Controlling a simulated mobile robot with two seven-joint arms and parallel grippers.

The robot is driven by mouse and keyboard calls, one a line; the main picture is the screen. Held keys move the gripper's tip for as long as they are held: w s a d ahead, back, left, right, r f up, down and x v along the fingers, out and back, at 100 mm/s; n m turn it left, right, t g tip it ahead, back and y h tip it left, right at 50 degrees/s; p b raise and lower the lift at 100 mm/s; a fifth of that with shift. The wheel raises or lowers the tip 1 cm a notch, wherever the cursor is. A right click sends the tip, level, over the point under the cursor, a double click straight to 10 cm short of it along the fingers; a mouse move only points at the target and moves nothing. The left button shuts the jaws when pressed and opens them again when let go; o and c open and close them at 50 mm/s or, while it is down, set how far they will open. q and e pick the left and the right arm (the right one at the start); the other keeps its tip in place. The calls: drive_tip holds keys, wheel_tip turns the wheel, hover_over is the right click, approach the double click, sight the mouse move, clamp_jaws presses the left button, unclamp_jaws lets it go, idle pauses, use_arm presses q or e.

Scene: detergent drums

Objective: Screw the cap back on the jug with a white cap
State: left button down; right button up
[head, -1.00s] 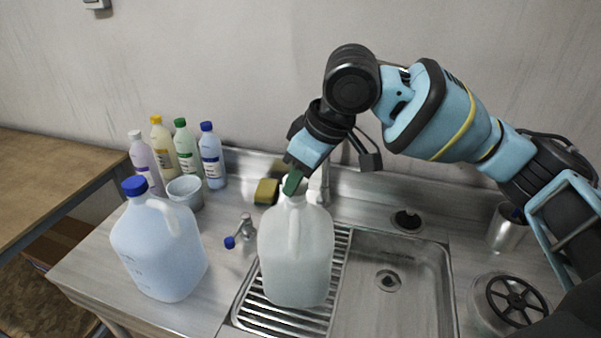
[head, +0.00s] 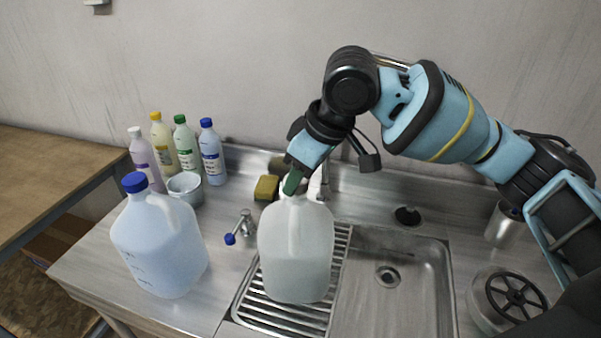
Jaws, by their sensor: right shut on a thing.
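The pale, translucent jug (head: 294,250) stands upright on the ribbed drainboard left of the sink basin. It is partly filled and its handle faces me. My right gripper (head: 291,186) comes down tilted from above, with its green fingers at the jug's mouth. It is shut on what seems to be the white cap, which the fingers mostly hide. I cannot tell how the cap sits on the thread. Another jug (head: 160,245) with a blue cap (head: 134,182) stands at the left. My left gripper is not in view.
Several bottles (head: 211,155) and a grey cup (head: 186,188) stand at the back left. A yellow sponge (head: 266,188), a small blue-ended tap (head: 240,228) and a faucet (head: 323,180) are close to the jug. The sink basin (head: 395,310) is empty.

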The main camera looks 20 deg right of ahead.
drive_tip(key=shift+f, duration=0.35)
idle(0.6)
drive_tip(key=m, duration=0.2)
drive_tip(key=m+h, duration=0.1)
drive_tip(key=m, duration=0.1)
drive_tip(key=shift+s+a+t, duration=0.1)
drive_tip(key=shift+a+t, duration=0.1)
drive_tip(key=shift+t, duration=0.2)
drive_tip(key=shift+f+m+h, duration=0.1)
drive_tip(key=shift+m+h, duration=0.3)
drive_tip(key=shift+m, duration=0.5)
drive_tip(key=shift+s+a+m+h, duration=0.15)
drive_tip(key=shift+m+h, duration=0.25)
drive_tip(key=shift+m, duration=0.6)
drive_tip(key=m, duration=0.1)
drive_tip(key=m+h, duration=0.1)
drive_tip(key=m, duration=0.1)
drive_tip(key=shift+a+f+m, duration=0.1)
drive_tip(key=shift+a+m, duration=0.05)
drive_tip(key=shift+m, duration=0.15)
drive_tip(key=shift+m+h, duration=0.5)
drive_tip(key=shift+m, duration=0.3)
drive_tip(key=m, duration=0.2)
drive_tip(key=m+h, duration=0.1)
drive_tip(key=m, duration=0.1)
drive_tip(key=shift+w+a+g, duration=0.2)
drive_tip(key=shift+g, duration=0.2)
